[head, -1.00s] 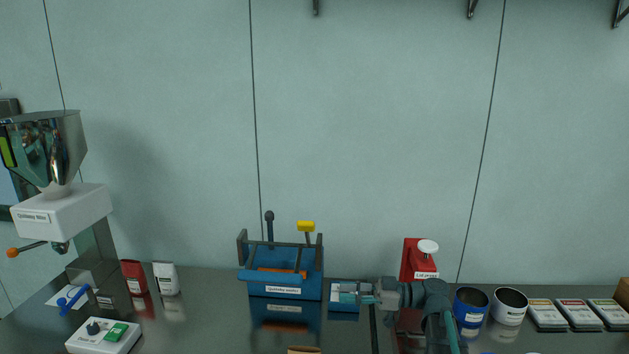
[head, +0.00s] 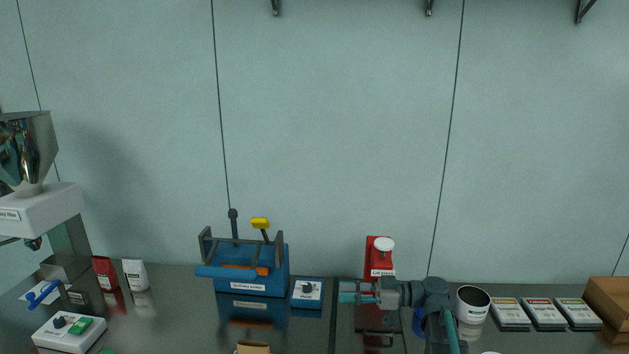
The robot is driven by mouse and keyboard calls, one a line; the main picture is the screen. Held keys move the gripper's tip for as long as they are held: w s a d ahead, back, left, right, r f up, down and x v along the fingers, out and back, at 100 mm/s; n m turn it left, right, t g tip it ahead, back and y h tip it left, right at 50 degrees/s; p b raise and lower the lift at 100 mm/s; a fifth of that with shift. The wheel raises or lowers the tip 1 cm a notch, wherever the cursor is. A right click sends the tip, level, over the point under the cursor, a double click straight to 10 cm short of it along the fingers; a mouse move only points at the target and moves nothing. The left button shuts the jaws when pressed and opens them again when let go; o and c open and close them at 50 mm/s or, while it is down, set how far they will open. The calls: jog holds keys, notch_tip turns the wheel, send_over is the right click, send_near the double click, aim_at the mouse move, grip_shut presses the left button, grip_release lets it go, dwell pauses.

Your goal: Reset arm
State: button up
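My gripper (head: 348,292) is at the end of my arm, low and right of centre in the head view. It points left, just below the red press (head: 379,245) with a white knob in the picture. The fingers are small, and I cannot tell how far apart they are. Nothing is visibly held.
A white can (head: 472,305), several labelled flat boxes (head: 544,315) and a cardboard box (head: 610,300) stand right. A hopper machine (head: 40,210) is far left.

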jog(key=s+a+f+m+h, duration=0.1)
jog(key=s+f+m+h, duration=0.25)
jog(key=f, duration=0.65)
jog(key=s+a+f+m+h, duration=0.25)
jog(key=f+m+h, duration=0.2)
jog(key=f, duration=0.55)
jog(key=s+d+f+m+g+h, duration=0.2)
jog(key=s+d+f+m+h, duration=0.75)
jog(key=f, duration=0.65)
jog(key=s+f+g+b, duration=0.3)
jog(key=s+f+b, duration=0.8)
jog(key=s+f, duration=0.4)
jog(key=s+d+f+g+b, duration=0.1)
jog(key=s+f+g+b, duration=0.2)
jog(key=s+f+b, duration=0.8)
jog(key=s+f, duration=0.2)
jog(key=f, duration=0.5)
jog(key=s+f+n, duration=0.1)
jog(key=s+f, duration=0.2)
jog(key=f, duration=0.4)
jog(key=shift+d+f+g, duration=0.2)
jog(key=shift+d+g, duration=0.05)
jog(key=shift+g, duration=0.05)
